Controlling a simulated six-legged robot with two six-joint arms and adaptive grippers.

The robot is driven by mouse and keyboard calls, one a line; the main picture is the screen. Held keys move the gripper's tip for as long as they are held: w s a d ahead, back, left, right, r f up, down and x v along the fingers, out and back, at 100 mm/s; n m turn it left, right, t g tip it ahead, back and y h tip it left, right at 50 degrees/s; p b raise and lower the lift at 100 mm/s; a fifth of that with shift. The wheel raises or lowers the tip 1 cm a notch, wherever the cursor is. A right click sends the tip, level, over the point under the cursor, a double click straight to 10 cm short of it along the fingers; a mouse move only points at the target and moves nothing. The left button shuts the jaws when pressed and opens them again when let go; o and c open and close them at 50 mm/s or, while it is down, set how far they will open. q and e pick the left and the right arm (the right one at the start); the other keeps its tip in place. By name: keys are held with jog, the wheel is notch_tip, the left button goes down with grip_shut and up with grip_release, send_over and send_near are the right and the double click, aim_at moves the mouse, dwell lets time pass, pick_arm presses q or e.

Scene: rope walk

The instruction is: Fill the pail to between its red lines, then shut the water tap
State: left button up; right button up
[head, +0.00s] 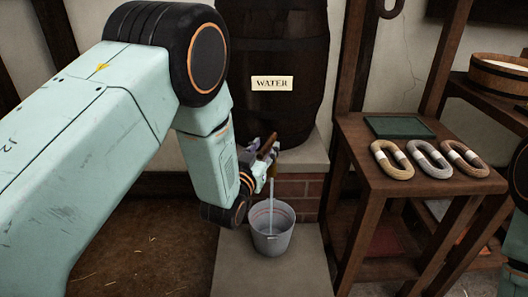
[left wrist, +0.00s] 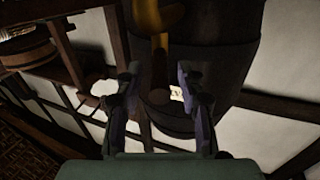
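The grey pail (head: 272,243) stands upright on the stone slab, under the tap. A thin stream of water (head: 271,192) falls into it. Red lines (head: 266,211) show on its inner wall; I cannot tell the water level against them. The tap's wooden handle (head: 267,146) sticks up in front of the barrel, and its brass body (left wrist: 155,15) shows in the left wrist view. My left gripper (head: 258,158) is at the tap. In the left wrist view its fingers (left wrist: 163,88) stand apart, with the brown handle between them and gaps beside it. My right gripper is out of view.
The dark barrel (head: 275,45) labelled WATER stands on a stone-topped brick base (head: 297,190). At right a wooden table (head: 355,160) holds three rope coils (head: 430,159) and a green tray (head: 399,127). A wooden tub (head: 490,78) stands behind. The floor at left is clear.

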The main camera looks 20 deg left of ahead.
pick_arm(q)
jog(key=shift+w, duration=0.15)
jog(key=shift+c, duration=0.4)
grip_shut()
